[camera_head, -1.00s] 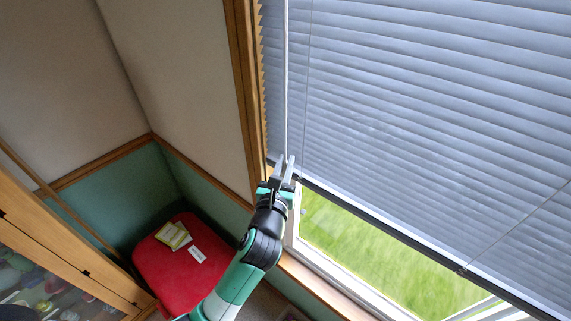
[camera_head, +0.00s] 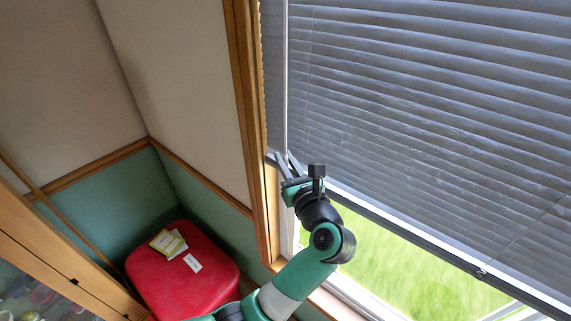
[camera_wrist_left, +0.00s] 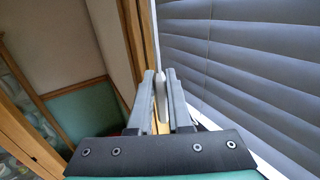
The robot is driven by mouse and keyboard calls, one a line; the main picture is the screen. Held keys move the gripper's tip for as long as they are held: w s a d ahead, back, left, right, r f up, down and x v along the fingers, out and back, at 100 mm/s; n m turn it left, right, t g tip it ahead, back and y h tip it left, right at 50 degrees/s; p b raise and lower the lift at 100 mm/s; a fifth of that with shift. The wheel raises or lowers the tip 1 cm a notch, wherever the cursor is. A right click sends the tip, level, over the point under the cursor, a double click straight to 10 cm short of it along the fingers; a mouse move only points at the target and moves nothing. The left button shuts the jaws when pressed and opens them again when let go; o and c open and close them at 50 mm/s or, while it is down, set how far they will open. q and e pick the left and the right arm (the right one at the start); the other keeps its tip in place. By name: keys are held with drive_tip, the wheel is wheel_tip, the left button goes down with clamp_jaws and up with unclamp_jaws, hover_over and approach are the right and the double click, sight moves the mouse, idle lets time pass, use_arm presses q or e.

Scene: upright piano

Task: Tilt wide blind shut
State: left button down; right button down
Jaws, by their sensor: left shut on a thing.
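The wide blind (camera_head: 430,110) covers most of the window at the right, its grey slats lying close together over one another. A thin pale wand (camera_head: 285,75) hangs down along the blind's left edge. My left gripper (camera_head: 284,158) is at the wand's lower end, near the blind's bottom left corner. In the left wrist view, the fingers of my left gripper (camera_wrist_left: 160,82) stand on either side of the pale wand (camera_wrist_left: 161,98) and are shut on it. Blind slats (camera_wrist_left: 240,70) fill the right of that view. My right gripper is not in view.
A wooden window frame (camera_head: 247,110) runs close to the left of the wand. A red cushioned seat (camera_head: 190,280) with a booklet (camera_head: 168,243) is below left. A glass-fronted cabinet (camera_head: 60,262) stands at the lower left. Grass (camera_head: 395,245) shows below the blind.

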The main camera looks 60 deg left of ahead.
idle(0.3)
use_arm(q)
drive_tip(key=c, duration=0.8)
unclamp_jaws()
drive_tip(key=shift+c, duration=0.2)
drive_tip(key=s+d+b, duration=0.2)
drive_tip(key=d, duration=0.9)
drive_tip(key=shift+d, duration=0.2)
